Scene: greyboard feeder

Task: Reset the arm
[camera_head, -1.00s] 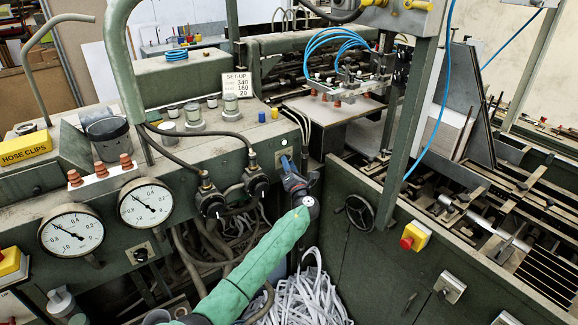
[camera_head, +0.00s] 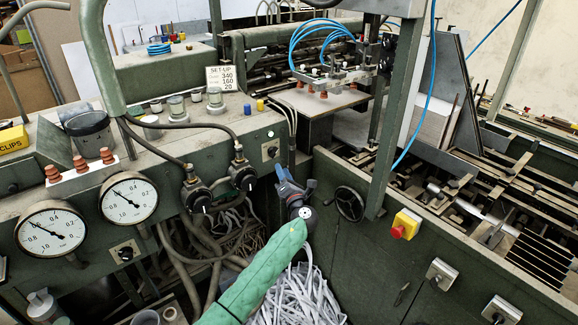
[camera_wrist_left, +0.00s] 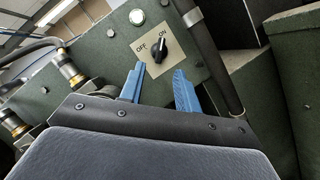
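My left arm, in a green sleeve, reaches up from the bottom of the head view. Its gripper (camera_head: 283,174) is in front of the machine, just below and right of a small panel switch (camera_head: 271,149). In the left wrist view the two blue fingers of the gripper (camera_wrist_left: 160,88) are apart with nothing between them. Beyond the fingertips is the black rotary switch (camera_wrist_left: 158,47) on a plate marked OFF and ON. The fingers look clear of the knob. My right gripper is in neither view.
Two dial gauges (camera_head: 128,198) and black regulators with hoses (camera_head: 243,178) are left of my arm. A pile of white paper strips (camera_head: 297,297) lies below it. A handwheel (camera_head: 349,203) and a red button on a yellow box (camera_head: 405,223) are to the right.

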